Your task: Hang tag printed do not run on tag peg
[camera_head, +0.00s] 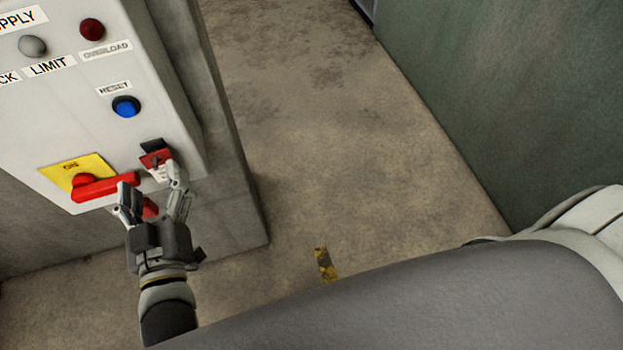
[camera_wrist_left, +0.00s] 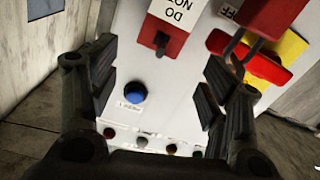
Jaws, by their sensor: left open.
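The tag (camera_head: 155,159) is at the lower right of the grey-white control panel (camera_head: 65,120), with a red top and a white lower part. In the left wrist view the tag (camera_wrist_left: 175,18) reads "DO NOT"; the rest is cut off. A dark peg (camera_wrist_left: 161,40) shows at its red top, and the tag appears to hang there. My left gripper (camera_head: 148,178) is open in front of the panel's lower part, one finger close to the tag. Its fingers (camera_wrist_left: 158,85) are apart with nothing gripped. My right gripper is out of view.
A red switch handle (camera_head: 105,187) on a yellow plate sits left of the tag, with a red padlock (camera_head: 150,207) below it. A blue reset button (camera_head: 126,106) is above. Concrete floor is clear to the right, up to a green wall (camera_head: 510,90).

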